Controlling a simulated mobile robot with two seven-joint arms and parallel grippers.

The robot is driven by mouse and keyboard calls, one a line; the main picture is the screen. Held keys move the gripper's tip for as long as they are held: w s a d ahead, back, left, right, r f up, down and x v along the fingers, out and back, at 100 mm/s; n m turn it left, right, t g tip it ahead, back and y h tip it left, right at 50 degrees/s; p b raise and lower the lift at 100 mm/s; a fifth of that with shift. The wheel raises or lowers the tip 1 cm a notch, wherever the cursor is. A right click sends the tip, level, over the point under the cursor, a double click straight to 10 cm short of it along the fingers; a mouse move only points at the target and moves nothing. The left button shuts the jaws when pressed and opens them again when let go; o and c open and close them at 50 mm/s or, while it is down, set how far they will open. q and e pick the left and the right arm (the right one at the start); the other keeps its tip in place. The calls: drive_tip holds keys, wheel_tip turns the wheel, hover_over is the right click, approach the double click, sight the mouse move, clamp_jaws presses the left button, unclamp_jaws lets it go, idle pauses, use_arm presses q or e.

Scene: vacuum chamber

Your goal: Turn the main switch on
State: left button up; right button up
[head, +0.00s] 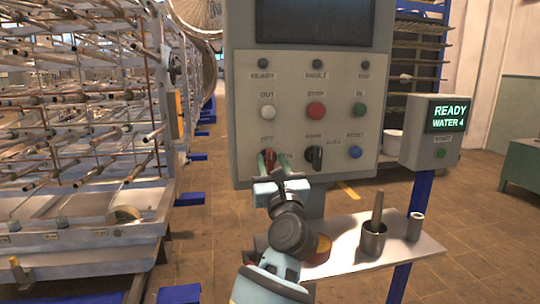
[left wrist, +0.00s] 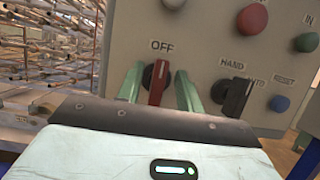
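The main switch is a red rotary knob (head: 270,157) at the lower left of the grey control panel (head: 340,115). In the left wrist view the red knob (left wrist: 157,82) stands nearly upright, below the word OFF. My left gripper (head: 273,164) is in front of it. Its two pale green fingers (left wrist: 159,88) are open, one on each side of the knob, with a visible gap on both sides. Whether the fingertips reach the panel face is hard to tell. My right gripper is not in view.
A black HAND/AUTO selector (head: 314,157) sits close to the right of the fingers, with a blue button (head: 355,152) beyond. A red button (head: 316,110) is above. A shelf (head: 400,245) below holds a mortar (head: 373,241) and a small cylinder (head: 416,227). A READY display box (head: 440,130) stands right.

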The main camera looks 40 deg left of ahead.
use_arm(q)
drive_tip(key=shift+x, duration=1.35)
drive_tip(key=shift+c, duration=0.3)
clamp_jaws()
